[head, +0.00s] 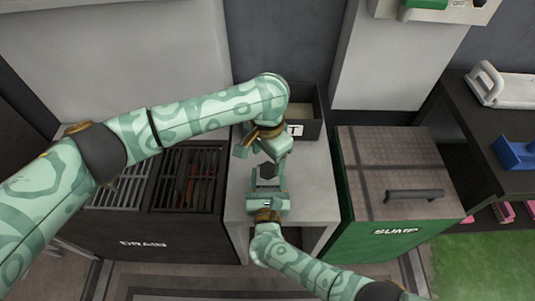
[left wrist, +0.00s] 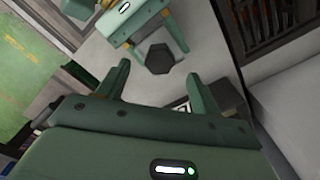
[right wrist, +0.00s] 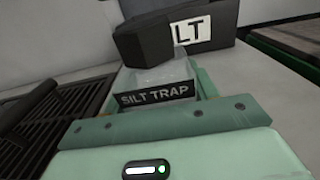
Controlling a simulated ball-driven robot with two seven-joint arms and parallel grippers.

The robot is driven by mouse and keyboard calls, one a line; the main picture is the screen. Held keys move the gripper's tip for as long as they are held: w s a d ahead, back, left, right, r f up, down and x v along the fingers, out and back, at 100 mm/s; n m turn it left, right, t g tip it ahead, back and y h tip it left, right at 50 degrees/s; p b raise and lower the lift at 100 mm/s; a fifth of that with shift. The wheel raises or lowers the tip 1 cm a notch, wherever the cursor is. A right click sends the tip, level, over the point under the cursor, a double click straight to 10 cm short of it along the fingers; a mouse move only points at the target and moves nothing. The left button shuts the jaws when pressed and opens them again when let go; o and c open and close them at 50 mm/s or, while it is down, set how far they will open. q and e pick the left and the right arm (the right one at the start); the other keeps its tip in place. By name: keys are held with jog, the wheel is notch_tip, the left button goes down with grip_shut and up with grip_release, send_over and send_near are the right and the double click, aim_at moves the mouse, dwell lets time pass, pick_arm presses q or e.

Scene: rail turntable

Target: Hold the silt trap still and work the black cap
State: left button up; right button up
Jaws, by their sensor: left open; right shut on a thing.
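The silt trap shows in the right wrist view as a clear body with a dark label reading SILT TRAP (right wrist: 155,94). The black cap (right wrist: 145,38) sits on top of it. In the head view the black cap (head: 268,170) shows between my two grippers, above the pale table. My right gripper (head: 268,183) is shut on the silt trap, below the cap in the picture. My left gripper (head: 263,148) is open and empty just beyond the cap. In the left wrist view the black cap (left wrist: 158,58) lies ahead of the open fingers (left wrist: 158,86), apart from them.
A dark box with a white label (head: 305,116) stands at the back of the pale table (head: 310,190). The DRAIN unit with dark grates (head: 185,178) is at left. The green SUMP chest (head: 395,235), its lid shut, is at right. Dark shelving (head: 470,120) stands further right.

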aim_at(268, 168)
pick_arm(q)
jog(key=n, duration=0.4)
jog(key=shift+n, duration=0.4)
jog(key=n, duration=0.5)
jog(key=shift+f, duration=2)
jog(key=c, duration=1.2)
jog(key=m, duration=0.3)
jog(key=shift+c, duration=0.3)
jog(key=m, duration=0.3)
